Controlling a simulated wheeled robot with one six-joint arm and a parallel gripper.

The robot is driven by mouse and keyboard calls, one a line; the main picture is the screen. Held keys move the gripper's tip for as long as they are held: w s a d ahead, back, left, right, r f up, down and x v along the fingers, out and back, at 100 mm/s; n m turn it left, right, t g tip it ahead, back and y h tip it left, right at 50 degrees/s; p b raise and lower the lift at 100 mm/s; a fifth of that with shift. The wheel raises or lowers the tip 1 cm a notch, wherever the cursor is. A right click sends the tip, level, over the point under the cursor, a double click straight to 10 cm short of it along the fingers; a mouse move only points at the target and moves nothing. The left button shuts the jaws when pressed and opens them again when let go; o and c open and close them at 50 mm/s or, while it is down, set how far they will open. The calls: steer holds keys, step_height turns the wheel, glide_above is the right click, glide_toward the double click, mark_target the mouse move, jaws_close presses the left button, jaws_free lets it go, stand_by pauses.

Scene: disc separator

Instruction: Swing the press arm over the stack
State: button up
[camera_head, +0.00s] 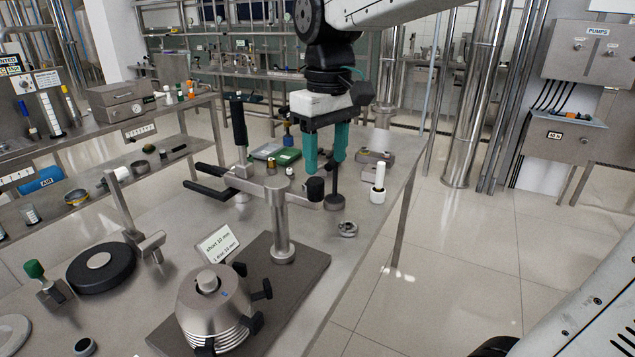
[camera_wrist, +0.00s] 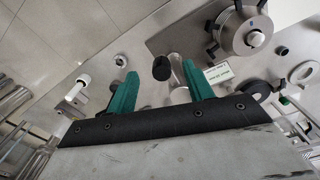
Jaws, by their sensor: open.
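The press arm (camera_head: 299,197) is a metal bar on an upright steel post (camera_head: 281,232). The stack (camera_head: 218,335) is of pale discs under a metal cone (camera_head: 207,298), front centre on a dark plate; the cone shows at upper right in the wrist view (camera_wrist: 240,38). My gripper (camera_head: 324,167) is open, its green fingers pointing down just above the knob. In the wrist view the knob (camera_wrist: 161,68) appears between the fingertips; I cannot tell whether they touch it.
A white-capped cylinder (camera_head: 378,182) is near the right table edge. A small metal ring (camera_head: 347,229), a label card (camera_head: 221,244) and a black disc (camera_head: 101,268) lie around.

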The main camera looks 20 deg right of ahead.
mark_target(315, 180)
steer(key=w, duration=0.2)
steer(key=shift+w+a+n, duration=0.25)
steer(key=shift+w+n, duration=0.05)
steer(key=shift+w, duration=0.05)
steer(key=shift+w+f, duration=0.15)
step_height(315, 180, down, 7)
steer(key=shift+f, duration=0.15)
jaws_close()
